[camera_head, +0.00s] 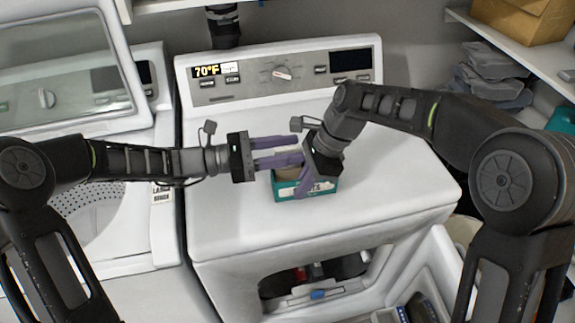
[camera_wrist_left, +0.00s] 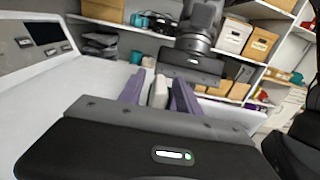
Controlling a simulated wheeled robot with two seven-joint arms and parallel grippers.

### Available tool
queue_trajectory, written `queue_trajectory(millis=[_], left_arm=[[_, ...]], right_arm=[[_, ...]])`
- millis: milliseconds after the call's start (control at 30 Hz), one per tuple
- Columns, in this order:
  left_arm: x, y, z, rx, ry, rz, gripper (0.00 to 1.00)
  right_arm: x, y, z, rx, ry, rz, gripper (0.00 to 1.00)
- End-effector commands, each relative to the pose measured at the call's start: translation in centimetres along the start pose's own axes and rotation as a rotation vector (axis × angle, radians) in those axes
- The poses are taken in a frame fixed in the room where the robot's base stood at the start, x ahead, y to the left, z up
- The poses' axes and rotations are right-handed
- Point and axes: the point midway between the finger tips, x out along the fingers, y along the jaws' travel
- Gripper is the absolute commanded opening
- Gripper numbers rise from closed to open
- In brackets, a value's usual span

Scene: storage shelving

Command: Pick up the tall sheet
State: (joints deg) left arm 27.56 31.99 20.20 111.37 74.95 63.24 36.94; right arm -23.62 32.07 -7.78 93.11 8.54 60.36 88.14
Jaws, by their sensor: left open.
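A teal box (camera_head: 290,193) with white lettering stands on the white machine's top. Its inside looks beige, and the two grippers hide much of it. A pale upright piece, apparently the tall sheet (camera_wrist_left: 160,92), shows between the purple fingers of my left gripper (camera_wrist_left: 158,92) in the left wrist view. My left gripper (camera_head: 288,152) is open, level and pointing right, over the box. My right gripper (camera_head: 306,178) is at the box's right side, with a purple finger pointing down along its front. I cannot tell whether its fingers are closed on the box.
The white machine (camera_head: 400,190) has a control panel (camera_head: 280,75) behind the box. Its top is clear at front and right. A second machine with its lid raised (camera_head: 65,75) stands at left. Shelves at right hold folded grey cloth (camera_head: 490,75) and a cardboard box (camera_head: 525,18).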

Motion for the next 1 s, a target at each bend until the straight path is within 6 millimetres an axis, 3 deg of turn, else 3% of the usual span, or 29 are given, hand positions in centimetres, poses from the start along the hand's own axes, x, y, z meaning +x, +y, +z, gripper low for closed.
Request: queue_trajectory(millis=[500, 1000], left_arm=[[-0.05, 0.0, 0.02, 0.001, 0.0, 0.0, 0.4], [-0.05, 0.0, 0.02, 0.001, 0.0, 0.0, 0.0]], right_arm=[[-0.02, -0.02, 0.02, 0.0, 0.0, -0.001, 0.0], [-0.02, -0.01, 0.03, 0.0, 0.0, 0.0, 0.0]])
